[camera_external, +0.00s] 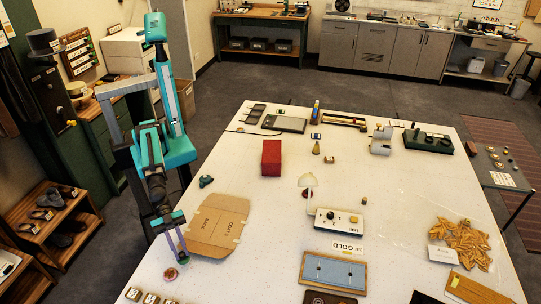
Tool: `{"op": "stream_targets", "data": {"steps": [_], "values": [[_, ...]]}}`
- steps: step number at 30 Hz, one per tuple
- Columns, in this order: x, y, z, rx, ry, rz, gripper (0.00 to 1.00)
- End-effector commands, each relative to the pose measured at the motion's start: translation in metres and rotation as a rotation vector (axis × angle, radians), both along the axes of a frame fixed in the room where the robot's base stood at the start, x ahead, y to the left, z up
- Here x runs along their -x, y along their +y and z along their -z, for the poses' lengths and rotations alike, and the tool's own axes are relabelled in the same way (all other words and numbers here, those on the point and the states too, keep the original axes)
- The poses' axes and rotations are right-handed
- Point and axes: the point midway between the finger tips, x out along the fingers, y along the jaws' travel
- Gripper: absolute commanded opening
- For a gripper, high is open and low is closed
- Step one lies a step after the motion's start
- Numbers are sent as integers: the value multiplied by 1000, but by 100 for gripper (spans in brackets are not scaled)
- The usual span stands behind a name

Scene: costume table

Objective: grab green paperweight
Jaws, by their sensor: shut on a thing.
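My gripper (182,254) is at the near left of the white table, with its two purple fingers pointing down. It is shut on a small dark greenish thing (184,260), which I take to be the green paperweight. The fingers hide part of it, and its exact shape is too small to tell. I cannot tell whether it touches the tabletop.
A flat brown cardboard piece (217,226) lies to the right. A dark teal item (206,181) and a red box (271,158) stand farther back. Small labelled blocks (150,298) line the near edge.

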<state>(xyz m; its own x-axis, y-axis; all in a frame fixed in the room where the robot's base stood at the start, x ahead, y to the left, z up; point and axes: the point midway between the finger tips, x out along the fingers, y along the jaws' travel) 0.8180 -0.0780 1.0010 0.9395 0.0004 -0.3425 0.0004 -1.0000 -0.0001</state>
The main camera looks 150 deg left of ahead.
Motion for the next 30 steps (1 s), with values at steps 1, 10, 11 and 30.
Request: {"op": "stream_targets", "data": {"steps": [1, 10, 11, 30], "values": [[7, 0, 0, 0, -2, 1, 0], [10, 1, 1, 0, -3, -2, 0], [10, 1, 1, 0, -4, -3, 0], [13, 3, 1, -1, -5, -11, 0]]}}
